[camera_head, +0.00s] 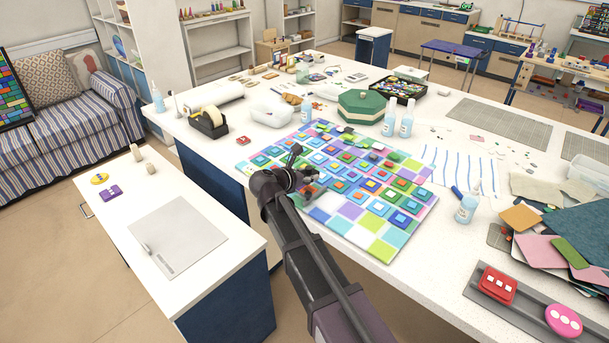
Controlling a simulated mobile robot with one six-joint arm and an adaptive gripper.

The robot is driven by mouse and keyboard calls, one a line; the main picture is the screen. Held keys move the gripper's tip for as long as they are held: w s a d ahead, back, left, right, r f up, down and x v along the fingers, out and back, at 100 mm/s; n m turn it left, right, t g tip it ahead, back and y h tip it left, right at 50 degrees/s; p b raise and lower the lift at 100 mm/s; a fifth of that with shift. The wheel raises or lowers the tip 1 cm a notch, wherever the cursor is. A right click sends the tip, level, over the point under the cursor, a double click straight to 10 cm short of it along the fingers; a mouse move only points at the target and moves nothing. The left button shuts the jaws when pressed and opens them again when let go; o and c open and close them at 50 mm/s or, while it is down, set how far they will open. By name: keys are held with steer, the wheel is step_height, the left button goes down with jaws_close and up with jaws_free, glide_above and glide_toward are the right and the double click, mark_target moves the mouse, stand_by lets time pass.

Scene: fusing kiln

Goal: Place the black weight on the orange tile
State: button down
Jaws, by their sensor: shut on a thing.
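My gripper (308,180) is over the left-middle part of the mosaic of coloured glass tiles (383,250) on the white worktable. It is shut on the black weight, whose outline merges with the dark fingers and is hard to make out. My arm and gripper hide some tiles beneath. The mosaic has several stacked squares in blue, red, green and purple. A small orange-red tile (371,185) shows right of my gripper. An orange-tan square sheet (520,217) lies at the right; I cannot tell which of these is the orange tile.
A green lidded box (366,107) and clear bottles (406,124) stand behind the mosaic. A black tape dispenser (210,122) is at the back left. A bottle (467,207) stands to the right. A grey strip holds a red piece (497,284) and a pink disc (563,320).

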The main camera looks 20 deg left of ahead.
steer(key=shift+f+b, duration=0.6)
steer(key=shift+c, duration=0.6)
jaws_free()
steer(key=shift+r, duration=0.15)
steer(key=shift+r+p, duration=0.6)
steer(key=shift+p, duration=0.15)
steer(key=p+v, duration=0.4)
steer(key=v, duration=0.8)
steer(key=shift+f, duration=0.1)
